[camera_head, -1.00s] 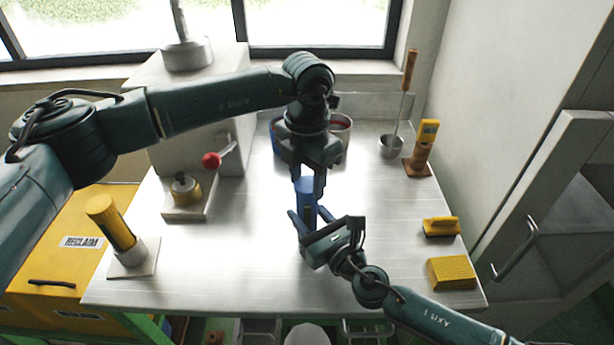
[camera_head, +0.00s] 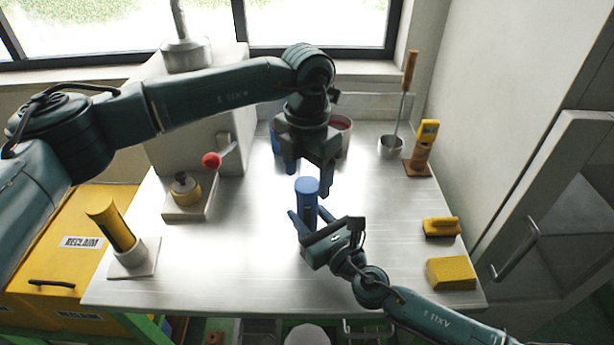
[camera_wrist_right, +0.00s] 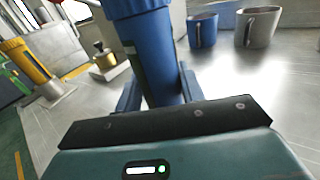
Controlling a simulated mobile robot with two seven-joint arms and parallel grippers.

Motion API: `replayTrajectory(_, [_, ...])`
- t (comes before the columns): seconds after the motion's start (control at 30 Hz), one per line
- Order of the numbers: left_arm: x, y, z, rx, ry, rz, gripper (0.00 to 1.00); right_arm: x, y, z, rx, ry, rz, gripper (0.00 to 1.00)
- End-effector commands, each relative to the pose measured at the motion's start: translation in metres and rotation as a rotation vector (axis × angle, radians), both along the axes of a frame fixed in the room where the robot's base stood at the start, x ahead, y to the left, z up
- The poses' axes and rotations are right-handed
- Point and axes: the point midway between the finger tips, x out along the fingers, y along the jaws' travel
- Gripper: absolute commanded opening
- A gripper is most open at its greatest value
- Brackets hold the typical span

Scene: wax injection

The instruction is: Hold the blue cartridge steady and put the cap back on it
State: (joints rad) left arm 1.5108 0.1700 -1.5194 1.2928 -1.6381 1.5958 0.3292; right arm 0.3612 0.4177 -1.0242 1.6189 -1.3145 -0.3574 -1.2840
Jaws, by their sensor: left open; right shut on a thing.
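The blue cartridge (camera_head: 308,214) stands upright on the metal table, and it also shows in the right wrist view (camera_wrist_right: 160,62). The blue cap (camera_head: 306,185) sits on its top as a slightly wider ring; the right wrist view shows its lower part (camera_wrist_right: 140,8). I cannot tell how tightly it is seated. My right gripper (camera_head: 309,217) is shut on the cartridge body from the near side. My left gripper (camera_head: 309,180) is open just above the cap, pointing down, with a finger to either side and apart from it.
A blue mug (camera_wrist_right: 202,30) and a grey mug (camera_wrist_right: 258,28) stand behind. A yellow cylinder on a stand (camera_head: 112,225) and a red-knobbed machine (camera_head: 212,160) are left. A yellow brush (camera_head: 441,227) and yellow block (camera_head: 451,272) lie right. The front middle of the table is clear.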

Motion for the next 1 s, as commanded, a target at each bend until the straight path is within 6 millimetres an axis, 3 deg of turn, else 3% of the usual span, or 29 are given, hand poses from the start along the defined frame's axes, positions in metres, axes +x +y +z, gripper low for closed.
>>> replayTrajectory(0.2, [0.001, 0.0, 0.048, -0.002, -0.006, 0.0, 0.68, 0.0, 0.0, 0.0, 0.0, 0.0, 0.0, 0.0])
replayTrajectory(0.43, [0.001, 0.0, 0.09, -0.001, -0.004, 0.001, 0.68, 0.0, 0.0, 0.0, 0.0, 0.0, 0.0, 0.0])
replayTrajectory(0.6, [0.0, 0.0, 0.105, -0.001, -0.002, -0.001, 0.68, 0.0, 0.0, 0.0, 0.0, 0.0, 0.0, 0.0])
replayTrajectory(0.93, [0.0, 0.0, 0.107, -0.001, -0.001, 0.0, 0.68, 0.0, 0.0, 0.0, 0.0, 0.0, 0.0, 0.0])
replayTrajectory(0.97, [0.0, 0.0, 0.107, -0.001, -0.001, 0.0, 0.68, 0.0, 0.0, 0.0, 0.0, 0.0, 0.0, 0.41])
replayTrajectory(1.0, [0.0, 0.0, 0.107, -0.001, -0.001, 0.0, 0.68, 0.0, 0.0, 0.0, 0.0, 0.0, 0.0, 0.44])
